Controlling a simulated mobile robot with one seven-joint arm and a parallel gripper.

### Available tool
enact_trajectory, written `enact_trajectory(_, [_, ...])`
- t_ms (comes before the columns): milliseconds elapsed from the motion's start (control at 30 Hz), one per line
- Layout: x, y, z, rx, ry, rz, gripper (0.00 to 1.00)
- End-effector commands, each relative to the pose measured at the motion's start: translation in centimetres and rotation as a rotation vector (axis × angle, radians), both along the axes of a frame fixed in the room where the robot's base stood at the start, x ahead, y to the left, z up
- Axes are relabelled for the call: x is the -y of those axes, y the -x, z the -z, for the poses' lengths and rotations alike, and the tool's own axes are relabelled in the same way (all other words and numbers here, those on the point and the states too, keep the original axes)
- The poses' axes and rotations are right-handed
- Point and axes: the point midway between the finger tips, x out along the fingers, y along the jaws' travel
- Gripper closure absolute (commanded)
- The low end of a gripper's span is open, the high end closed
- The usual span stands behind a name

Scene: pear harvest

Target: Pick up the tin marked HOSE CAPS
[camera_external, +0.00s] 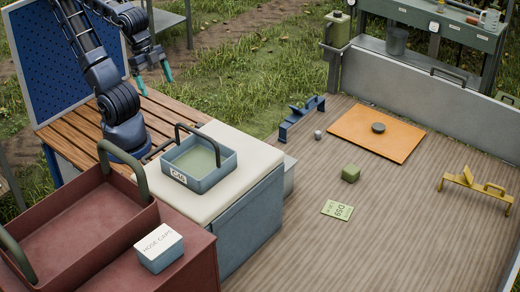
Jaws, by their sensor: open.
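The tin marked HOSE CAPS (160,252) is a small box with a white lid and blue-grey sides. It sits upright on the red cabinet top at the lower left, close to the large red tray. My gripper (154,79) is open and empty, with teal fingertips pointing down. It hangs above the slatted wooden bench, well up and behind the tin in the picture, and apart from it. Nothing covers the tin.
The red tray (75,240) with tall green handles stands left of the tin. A blue-grey handled caddy (207,182) labelled C45 sits on the cream-topped cabinet (262,158). A blue pegboard (60,60) stands behind my arm. The plank floor (400,240) holds scattered small objects.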

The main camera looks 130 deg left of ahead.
Motion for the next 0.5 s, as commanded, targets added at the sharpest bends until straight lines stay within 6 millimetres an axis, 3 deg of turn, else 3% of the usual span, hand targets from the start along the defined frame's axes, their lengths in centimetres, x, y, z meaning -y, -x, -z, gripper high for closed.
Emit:
enact_trajectory(167, [0.0, -0.1, -0.7, 0.003, 0.000, 0.000, 0.12])
enact_trajectory(367, [0.0, -0.1, -5.2, 0.005, 0.000, 0.000, 0.12])
enact_trajectory(500, [0.7, -1.7, -6.1, -0.012, -0.018, 0.053, 0.12])
